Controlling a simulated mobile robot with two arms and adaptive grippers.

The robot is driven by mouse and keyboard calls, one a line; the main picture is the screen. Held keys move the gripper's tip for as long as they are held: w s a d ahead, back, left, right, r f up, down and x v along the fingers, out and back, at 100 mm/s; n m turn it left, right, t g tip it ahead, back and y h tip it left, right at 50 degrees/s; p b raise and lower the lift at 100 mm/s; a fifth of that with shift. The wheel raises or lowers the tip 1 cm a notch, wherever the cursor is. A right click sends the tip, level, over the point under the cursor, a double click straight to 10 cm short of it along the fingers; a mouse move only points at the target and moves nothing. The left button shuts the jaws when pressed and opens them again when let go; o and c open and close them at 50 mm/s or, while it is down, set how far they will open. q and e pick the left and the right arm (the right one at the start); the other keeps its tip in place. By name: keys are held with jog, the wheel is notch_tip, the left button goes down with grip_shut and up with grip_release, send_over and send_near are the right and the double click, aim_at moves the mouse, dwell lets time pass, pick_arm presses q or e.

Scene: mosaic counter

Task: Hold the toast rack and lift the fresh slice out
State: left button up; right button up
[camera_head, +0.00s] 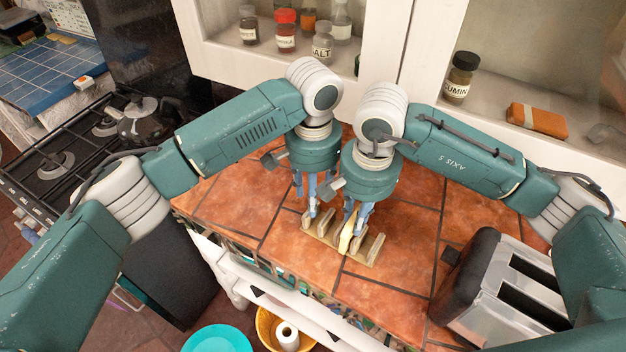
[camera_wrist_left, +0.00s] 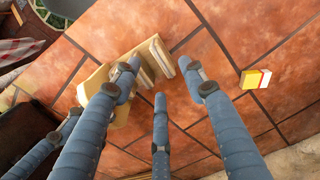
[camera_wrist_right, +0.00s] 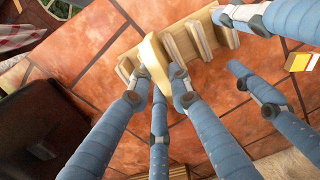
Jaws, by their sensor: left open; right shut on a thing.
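The wooden toast rack (camera_head: 371,249) stands on the orange tiled counter below both grippers. Its upright dividers also show in the left wrist view (camera_wrist_left: 160,57) and the right wrist view (camera_wrist_right: 201,38). A pale yellow slice (camera_head: 346,236) stands in the rack between dividers. My right gripper (camera_head: 357,214) is shut on the slice; in the right wrist view its fingers flank the slice (camera_wrist_right: 155,62). My left gripper (camera_head: 314,206) is open at the rack's left end, with fingers spread around that end. I cannot tell whether they touch it.
A silver and black toaster (camera_head: 497,285) stands at the right. A small yellow, white and red block (camera_wrist_left: 255,78) lies on the tiles. White cabinets with jars (camera_head: 322,43) rise behind. A gas hob (camera_head: 90,135) is at the left. Tiles right of the rack are clear.

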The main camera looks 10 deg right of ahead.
aim_at(313, 220)
pick_arm(q)
notch_tip(313, 220, down, 7)
jog(key=shift+f, duration=0.1)
jog(key=shift+c, duration=0.5)
grip_shut()
jog(key=shift+o, duration=0.4)
grip_release()
jog(key=c, duration=0.9)
